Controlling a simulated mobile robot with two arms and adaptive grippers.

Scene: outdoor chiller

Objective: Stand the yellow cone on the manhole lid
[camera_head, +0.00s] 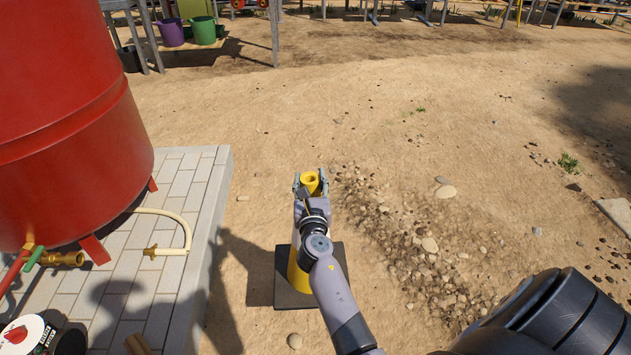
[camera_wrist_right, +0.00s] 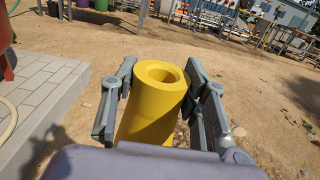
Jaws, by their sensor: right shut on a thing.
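The yellow cone (camera_head: 299,268) stands upright on a dark square base (camera_head: 295,303) on the sandy ground, right of the paved platform. My right gripper (camera_head: 311,184) is shut on the cone near its top, with one finger on each side. In the right wrist view the cone (camera_wrist_right: 152,110) shows its hollow top between the two fingers of my right gripper (camera_wrist_right: 160,88). My arm hides part of the cone and its base. I see no manhole lid in either view. My left gripper is not in view.
A red tank (camera_head: 65,120) stands on the paved platform (camera_head: 190,190) at the left, with a cream hose (camera_head: 172,213) and brass fittings. Loose stones (camera_head: 430,245) lie on the ground to the right. Purple (camera_head: 171,33) and green (camera_head: 203,30) buckets stand far back. Open sand lies ahead.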

